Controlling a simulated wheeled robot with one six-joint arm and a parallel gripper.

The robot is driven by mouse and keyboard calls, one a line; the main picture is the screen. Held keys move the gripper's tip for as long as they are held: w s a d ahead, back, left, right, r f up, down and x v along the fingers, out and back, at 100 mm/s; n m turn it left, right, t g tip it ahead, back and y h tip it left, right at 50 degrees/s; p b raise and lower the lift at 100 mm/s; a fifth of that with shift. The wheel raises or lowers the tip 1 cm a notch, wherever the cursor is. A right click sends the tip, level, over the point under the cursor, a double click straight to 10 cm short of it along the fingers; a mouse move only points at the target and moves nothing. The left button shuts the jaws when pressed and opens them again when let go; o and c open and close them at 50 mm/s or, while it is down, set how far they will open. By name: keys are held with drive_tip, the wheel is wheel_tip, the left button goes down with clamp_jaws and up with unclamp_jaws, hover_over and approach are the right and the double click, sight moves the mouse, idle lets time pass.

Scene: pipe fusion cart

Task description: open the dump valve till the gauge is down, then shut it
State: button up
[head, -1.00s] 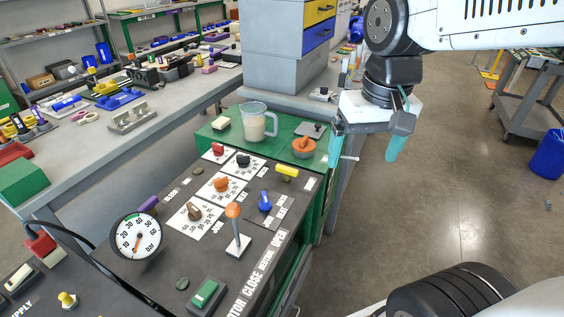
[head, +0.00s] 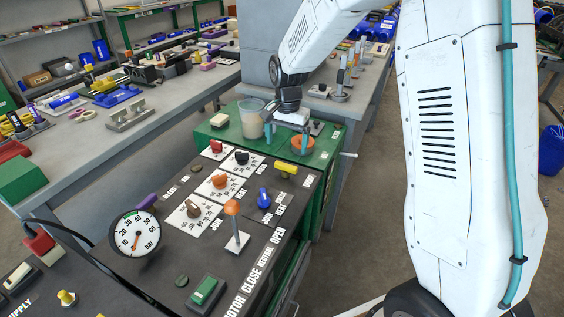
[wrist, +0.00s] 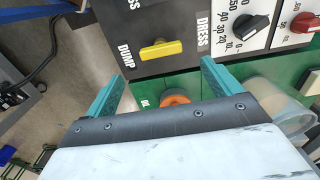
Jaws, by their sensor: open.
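The dump valve is a yellow bar handle (head: 286,169) at the right edge of the dark panel. In the wrist view the yellow handle (wrist: 160,49) lies beside the DUMP label, nearly crosswise in the picture. My gripper (head: 287,137) is over the green cart top, just beyond the panel. In the wrist view my gripper (wrist: 163,82) is open and empty, its teal fingers apart, with the handle ahead of the gap and untouched. The round white gauge (head: 136,232) stands at the panel's left; its orange needle points downward, near the low end of the scale.
A clear jug (head: 250,120) and an orange round part (head: 303,146) stand close to my gripper. A blue knob (head: 264,197), an orange-topped lever (head: 235,226) and several dial knobs share the panel. Open floor lies right of the cart.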

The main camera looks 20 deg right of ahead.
sight(285, 165)
wheel_tip(285, 165, down, 8)
drive_tip(key=shift+w, duration=0.1)
idle(0.4)
drive_tip(key=c, duration=1)
